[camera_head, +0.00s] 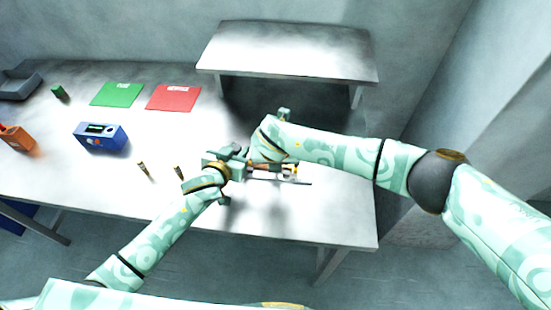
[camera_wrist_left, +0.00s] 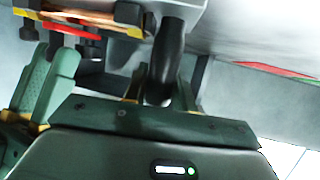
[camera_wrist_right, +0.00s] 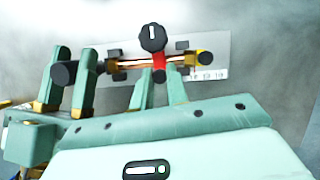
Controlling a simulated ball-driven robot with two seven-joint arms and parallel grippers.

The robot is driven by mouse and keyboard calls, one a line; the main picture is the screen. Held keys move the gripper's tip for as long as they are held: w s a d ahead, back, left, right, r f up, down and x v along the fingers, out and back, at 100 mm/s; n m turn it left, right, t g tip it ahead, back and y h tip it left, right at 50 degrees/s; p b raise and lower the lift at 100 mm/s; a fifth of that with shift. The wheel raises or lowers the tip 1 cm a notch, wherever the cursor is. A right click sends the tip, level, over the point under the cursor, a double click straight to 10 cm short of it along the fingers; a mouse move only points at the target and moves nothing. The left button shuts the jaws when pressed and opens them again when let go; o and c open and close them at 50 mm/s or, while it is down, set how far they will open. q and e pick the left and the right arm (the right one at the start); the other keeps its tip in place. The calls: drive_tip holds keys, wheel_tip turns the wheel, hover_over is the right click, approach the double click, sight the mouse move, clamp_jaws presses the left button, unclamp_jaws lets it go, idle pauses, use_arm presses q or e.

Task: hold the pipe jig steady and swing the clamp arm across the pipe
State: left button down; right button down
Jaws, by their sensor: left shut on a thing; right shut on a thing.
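The pipe jig (camera_head: 300,181) is a flat pale plate near the front of the table. It carries a copper pipe (camera_wrist_right: 128,64), a black knob (camera_wrist_right: 152,38) and a red clamp arm (camera_wrist_right: 159,70). My left gripper (camera_head: 238,165) is shut on the jig's black handle (camera_wrist_left: 168,55) at the plate's left end. My right gripper (camera_wrist_right: 160,92) is shut on the clamp arm, below the knob. The red arm meets the pipe near mid-length in the right wrist view; its exact angle is unclear. My arms hide much of the jig in the head view.
The table (camera_head: 330,225) also holds a blue box (camera_head: 100,136), a green sheet (camera_head: 117,94), a red sheet (camera_head: 173,97), an orange holder (camera_head: 17,138) and two small upright pegs (camera_head: 143,170). A raised shelf (camera_head: 290,50) stands behind. The table's front right is clear.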

drive_tip(key=shift+d, duration=0.1)
drive_tip(key=c, duration=1.4)
unclamp_jaws()
drive_tip(key=v, duration=1.2)
drive_tip(key=shift+w, duration=0.1)
use_arm(q)
drive_tip(key=c, duration=1.1)
unclamp_jaws()
drive_tip(key=shift+o, duration=0.2)
